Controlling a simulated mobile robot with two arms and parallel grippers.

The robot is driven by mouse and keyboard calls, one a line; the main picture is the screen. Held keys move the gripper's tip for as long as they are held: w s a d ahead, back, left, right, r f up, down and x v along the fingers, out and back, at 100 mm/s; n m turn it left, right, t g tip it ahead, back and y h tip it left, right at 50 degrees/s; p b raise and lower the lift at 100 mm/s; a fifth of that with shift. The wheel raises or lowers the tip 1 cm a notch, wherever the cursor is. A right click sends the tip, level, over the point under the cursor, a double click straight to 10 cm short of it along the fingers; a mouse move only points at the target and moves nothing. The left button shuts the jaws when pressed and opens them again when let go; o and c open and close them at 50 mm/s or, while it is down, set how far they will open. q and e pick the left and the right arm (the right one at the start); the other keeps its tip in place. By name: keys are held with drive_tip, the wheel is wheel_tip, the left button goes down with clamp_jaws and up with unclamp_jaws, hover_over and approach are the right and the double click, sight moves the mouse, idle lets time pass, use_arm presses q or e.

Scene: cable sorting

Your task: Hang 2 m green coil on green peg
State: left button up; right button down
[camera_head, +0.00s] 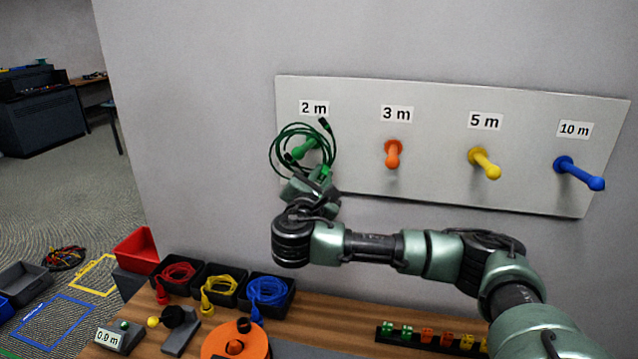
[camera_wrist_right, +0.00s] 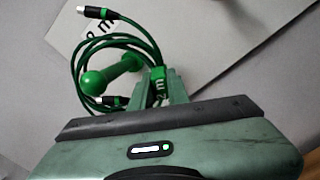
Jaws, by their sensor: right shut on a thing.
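The green coil (camera_head: 274,152) is up at the pegboard under the "2 m" label in the head view. Its loop appears to surround the green peg (camera_head: 304,148). In the right wrist view the coil (camera_wrist_right: 150,42) curves around the green peg (camera_wrist_right: 112,74), with two dark connector ends showing. My right gripper (camera_head: 318,180) is just below the peg and shut on the coil at its green tag (camera_wrist_right: 158,82). Whether the coil's weight rests on the peg cannot be told. My left gripper is not in view.
The board (camera_head: 430,180) also bears an orange peg (camera_head: 393,153), a yellow peg (camera_head: 484,163) and a blue peg (camera_head: 579,173), all bare. Below, the table (camera_head: 330,325) holds black bins with red, yellow and blue coils, an orange reel (camera_head: 225,343) and a connector rack (camera_head: 430,339).

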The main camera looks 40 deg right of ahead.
drive_tip(key=shift+f+b+x, duration=0.25)
drive_tip(key=shift+b+x, duration=0.25)
drive_tip(key=shift+x, duration=0.65)
drive_tip(key=shift+f+b+x, duration=0.2)
drive_tip(key=shift+b+x, duration=0.25)
drive_tip(key=shift+x, duration=0.75)
drive_tip(key=shift+d+f+b, duration=0.15)
drive_tip(key=shift+f+b, duration=0.3)
drive_tip(key=shift+f, duration=0.45)
drive_tip(key=c, duration=1.3)
unclamp_jaws()
drive_tip(key=b+v, duration=0.2)
drive_tip(key=v, duration=0.5)
drive_tip(key=shift+s+a, duration=0.3)
drive_tip(key=shift+f, duration=0.1)
